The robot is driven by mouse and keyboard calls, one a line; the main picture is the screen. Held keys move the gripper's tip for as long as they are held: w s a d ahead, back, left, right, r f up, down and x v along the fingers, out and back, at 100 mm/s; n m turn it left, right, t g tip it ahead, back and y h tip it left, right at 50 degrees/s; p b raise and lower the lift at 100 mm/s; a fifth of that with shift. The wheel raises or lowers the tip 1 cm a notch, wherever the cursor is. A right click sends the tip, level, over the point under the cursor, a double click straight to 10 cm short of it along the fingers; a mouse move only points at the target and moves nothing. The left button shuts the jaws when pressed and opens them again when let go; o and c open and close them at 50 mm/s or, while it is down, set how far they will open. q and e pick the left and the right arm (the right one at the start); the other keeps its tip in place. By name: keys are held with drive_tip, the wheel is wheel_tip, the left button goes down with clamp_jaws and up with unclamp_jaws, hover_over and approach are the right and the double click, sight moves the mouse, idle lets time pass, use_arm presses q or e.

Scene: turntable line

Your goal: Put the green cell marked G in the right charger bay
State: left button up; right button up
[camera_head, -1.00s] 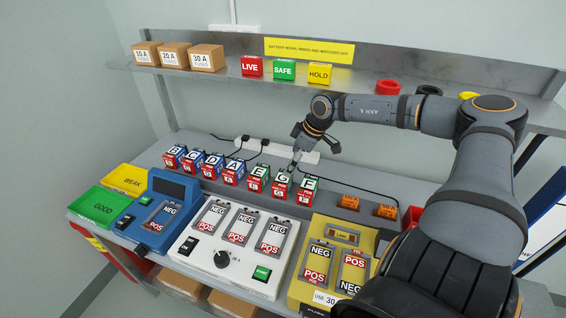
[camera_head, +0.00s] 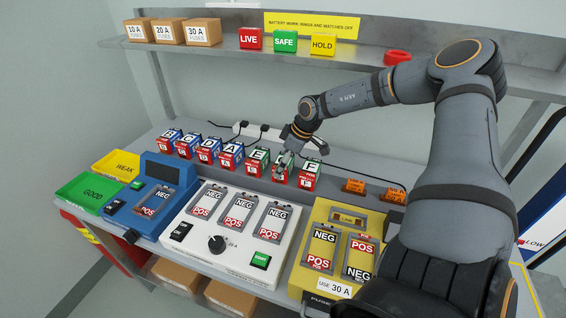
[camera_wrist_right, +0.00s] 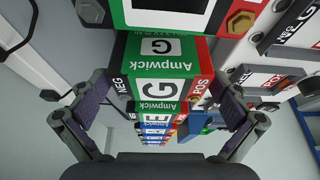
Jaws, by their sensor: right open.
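The green cell marked G (camera_head: 280,176) stands in the row at the back of the bench, between cells E (camera_head: 257,160) and F (camera_head: 308,174). My right gripper (camera_head: 284,161) is over it and hides most of its top. In the right wrist view the G cell (camera_wrist_right: 158,88) lies between the two spread fingers of my open right gripper (camera_wrist_right: 160,112), with gaps at both sides. The white charger (camera_head: 196,243) has three bays marked NEG and POS. Its right bay (camera_head: 273,222) shows no cell in it. My left gripper is out of view.
Cells A to D stand left in the row. A blue tester (camera_head: 155,168) and green GOOD tray (camera_head: 88,192) are left of the charger; a yellow two-bay unit (camera_head: 313,213) is right. A shelf (camera_head: 225,55) hangs above. Black cables run behind the cells.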

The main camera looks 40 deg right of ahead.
drive_tip(key=shift+s+r, duration=0.1)
drive_tip(key=shift+c, duration=0.4)
drive_tip(key=shift+c, duration=1.3)
drive_tip(key=c, duration=1.2)
